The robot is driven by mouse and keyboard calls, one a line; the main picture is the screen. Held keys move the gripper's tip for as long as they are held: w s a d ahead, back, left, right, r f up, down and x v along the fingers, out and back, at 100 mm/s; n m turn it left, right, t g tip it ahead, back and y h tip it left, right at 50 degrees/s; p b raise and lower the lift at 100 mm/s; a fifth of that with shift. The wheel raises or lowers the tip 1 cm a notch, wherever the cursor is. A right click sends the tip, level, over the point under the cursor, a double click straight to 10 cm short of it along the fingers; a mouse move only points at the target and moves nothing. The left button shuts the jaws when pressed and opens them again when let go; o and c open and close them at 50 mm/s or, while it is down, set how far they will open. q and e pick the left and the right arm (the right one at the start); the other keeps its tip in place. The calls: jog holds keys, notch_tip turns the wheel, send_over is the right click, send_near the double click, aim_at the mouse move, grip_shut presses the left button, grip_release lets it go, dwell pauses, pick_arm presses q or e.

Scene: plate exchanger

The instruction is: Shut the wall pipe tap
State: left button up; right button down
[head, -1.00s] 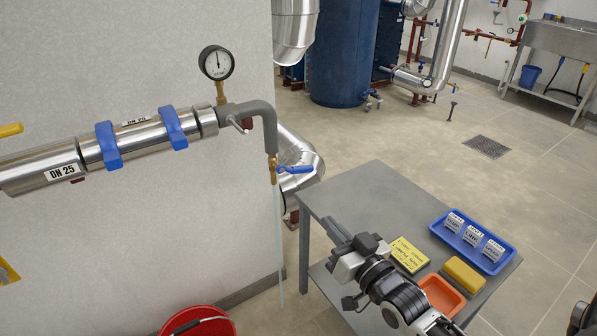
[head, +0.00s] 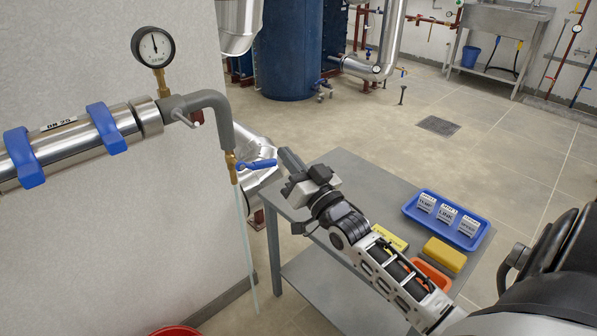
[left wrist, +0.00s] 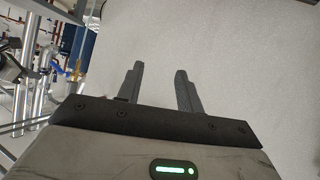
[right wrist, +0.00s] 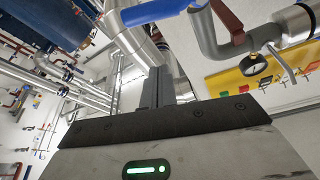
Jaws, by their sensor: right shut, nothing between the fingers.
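The wall pipe tap has a brass body (head: 231,161) under a grey elbow pipe and a blue lever handle (head: 258,164) pointing right, roughly level. A thin pale stream (head: 246,245) runs down from its outlet. My right gripper (head: 287,158) is shut and empty just right of the lever's tip; a small gap seems to separate them, but contact is hard to judge. In the right wrist view, its fingers (right wrist: 157,88) are together, with the blue handle (right wrist: 155,11) beyond them at the top. My left gripper (left wrist: 160,82) is open and empty, facing the pale wall.
A grey table (head: 345,165) stands below my right arm, with a blue tray (head: 412,209) of labelled blocks, a yellow sponge (head: 445,254) and an orange tray (head: 432,272). A pressure gauge (head: 153,47) tops the pipe. A red bucket (head: 175,331) is at the bottom edge.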

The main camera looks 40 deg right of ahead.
aim_at(274, 162)
jog(key=w+f, duration=0.1)
jog(key=w, duration=0.1)
jog(key=w+a+f+b, duration=0.1)
jog(key=w, duration=0.1)
jog(key=shift+f, duration=0.3)
pick_arm(q)
jog(key=shift+w+d+f+g, duration=0.1)
jog(key=shift+d+f+g, duration=0.1)
jog(key=shift+f, duration=0.4)
jog(key=shift+w+d+f+g, duration=0.1)
jog(key=shift+d+f, duration=0.05)
jog(key=shift+f, duration=0.45)
jog(key=shift+r, duration=0.1)
